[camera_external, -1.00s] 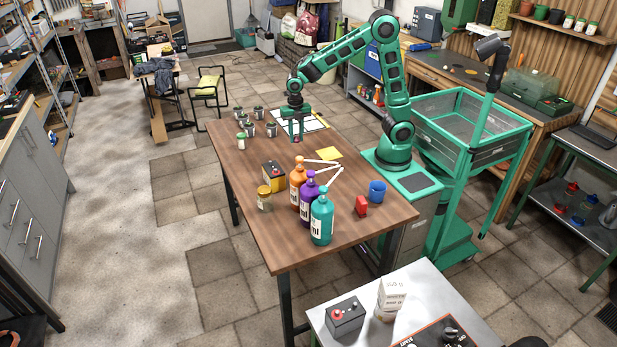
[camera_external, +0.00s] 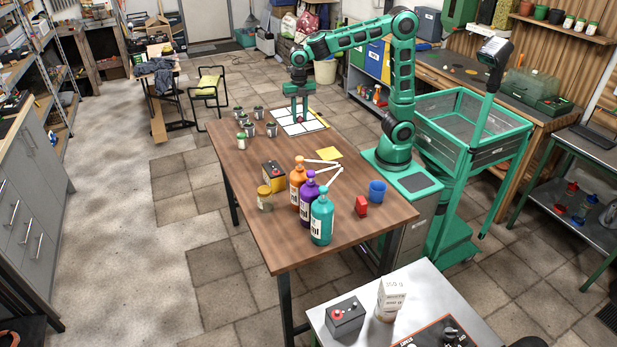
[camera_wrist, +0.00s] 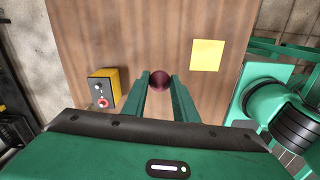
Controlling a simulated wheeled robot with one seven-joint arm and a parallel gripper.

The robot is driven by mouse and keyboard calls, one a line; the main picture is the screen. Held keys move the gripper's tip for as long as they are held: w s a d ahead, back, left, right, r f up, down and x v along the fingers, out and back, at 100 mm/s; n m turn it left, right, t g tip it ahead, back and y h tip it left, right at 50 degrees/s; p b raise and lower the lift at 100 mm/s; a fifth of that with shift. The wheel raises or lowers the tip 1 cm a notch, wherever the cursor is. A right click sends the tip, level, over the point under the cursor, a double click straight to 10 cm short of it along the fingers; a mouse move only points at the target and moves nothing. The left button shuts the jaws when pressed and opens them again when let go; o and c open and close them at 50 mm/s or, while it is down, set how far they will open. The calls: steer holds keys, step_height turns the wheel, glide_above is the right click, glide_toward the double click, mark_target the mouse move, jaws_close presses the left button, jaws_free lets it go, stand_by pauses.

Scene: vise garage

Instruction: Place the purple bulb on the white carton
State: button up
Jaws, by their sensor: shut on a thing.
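My gripper (camera_external: 300,115) is shut on a dark purple, round bulb (camera_wrist: 160,81), which sits between the two fingertips in the wrist view. In the external view the bulb shows small and dark red at the fingertips (camera_external: 301,120), in front of a flat white sheet with dark grid lines (camera_external: 313,127) on the far part of the wooden table. I cannot tell whether the bulb is above the sheet or touching it. A white printed carton (camera_external: 392,291) stands upright on the grey metal table at the front, far from my gripper.
On the wooden table (camera_external: 240,185), several small cans (camera_external: 271,130) stand left of my gripper. A yellow note (camera_external: 329,153) lies flat.

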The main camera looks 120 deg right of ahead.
steer(key=r, duration=0.3)
steer(key=a+r, duration=0.1)
steer(key=shift+w+r, duration=0.15)
steer(key=shift+w, duration=0.25)
steer(key=w+a+r+n, duration=0.15)
steer(key=w+a, duration=0.25)
steer(key=a, duration=0.4)
steer(key=w+a+n, duration=0.3)
steer(key=w+a, duration=0.2)
steer(key=a, duration=0.3)
steer(key=w+a+n, duration=0.3)
steer(key=w+a, duration=0.1)
steer(key=a, duration=0.4)
steer(key=a+n, duration=0.5)
steer(key=a, duration=1.8)
steer(key=s+a+f+n, duration=0.1)
steer(key=s+a+n, duration=0.1)
steer(key=s+a, duration=0.6)
steer(key=s+a+n, duration=0.2)
steer(key=s+a, duration=0.3)
steer(key=a, duration=0.7)
steer(key=s+a+f+n, duration=0.1)
steer(key=s+a+n, duration=0.2)
steer(key=s+a, duration=0.5)
glide_above(387, 277)
step_height(387, 277, down, 12)
steer(key=shift+r, duration=0.15)
steer(key=shift+f, duration=2.05)
